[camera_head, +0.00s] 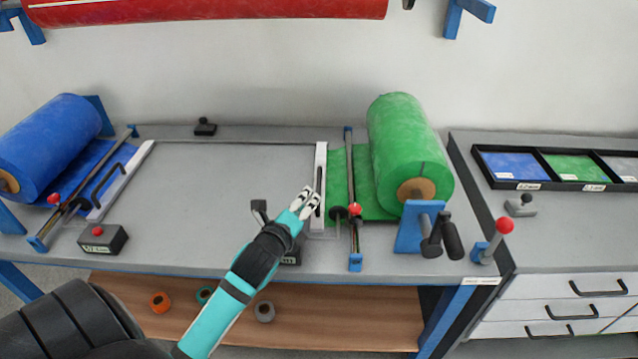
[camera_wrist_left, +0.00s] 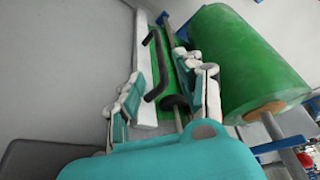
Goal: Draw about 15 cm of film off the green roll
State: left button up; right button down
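The green roll (camera_head: 405,140) lies at the right of the bench; it also shows in the wrist view (camera_wrist_left: 240,60). Its green film (camera_head: 338,172) runs left under a metal bar with a red knob (camera_head: 355,210) to a pale draw bar (camera_head: 320,170). The draw bar carries a bent black handle (camera_wrist_left: 154,65). My left gripper (camera_head: 309,202) is at the near end of the draw bar. In the wrist view its fingers (camera_wrist_left: 165,97) are apart, with the handle between and beyond them. Contact with the handle cannot be told. My right gripper is out of view.
The grey bench top (camera_head: 230,190) is clear left of the draw bar. A blue roll (camera_head: 45,145) with its own bar is at the left. A red-knobbed lever (camera_head: 490,245) stands right. A black tray (camera_head: 560,165) holds coloured sheets. A red roll (camera_head: 200,8) hangs above.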

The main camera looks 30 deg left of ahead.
aim_at(319, 182)
pick_arm(q)
jog(key=x, duration=1)
jog(key=shift+a, duration=0.1)
grip_shut()
